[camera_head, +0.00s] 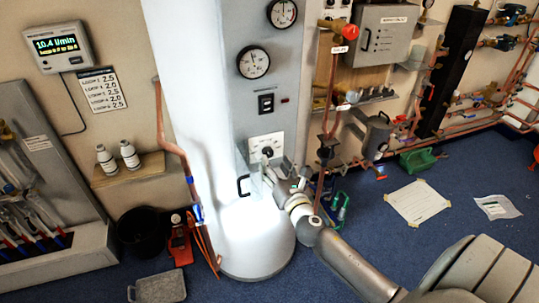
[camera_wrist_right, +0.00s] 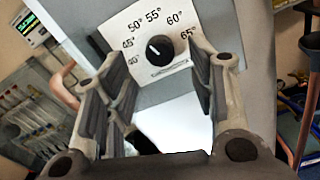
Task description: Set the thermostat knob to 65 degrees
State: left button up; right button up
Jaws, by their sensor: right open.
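The thermostat knob (camera_wrist_right: 159,48) is a small black round knob on a white dial plate (camera_wrist_right: 178,19) marked 40° to 65°. Its white mark points to the upper left, seemingly near the 45°–50° side. In the head view the knob (camera_head: 267,152) shows on the front of the white cylinder's grey panel. My right gripper (camera_head: 268,174) is open just below and in front of the dial. In the right wrist view its fingers (camera_wrist_right: 164,62) stand on either side of the knob, with no visible contact. My left gripper is not in view.
The white cylinder (camera_head: 262,235) bears two gauges (camera_head: 253,62) and a black switch (camera_head: 266,103) above the dial. A black handle (camera_head: 243,186) sits left of my gripper. Copper pipes (camera_head: 332,85) with a red valve (camera_head: 345,30) run close on the right.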

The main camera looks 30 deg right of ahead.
aim_at(269, 155)
jog(key=shift+x, duration=2.45)
jog(key=c, duration=1.1)
jog(key=shift+o, duration=0.2)
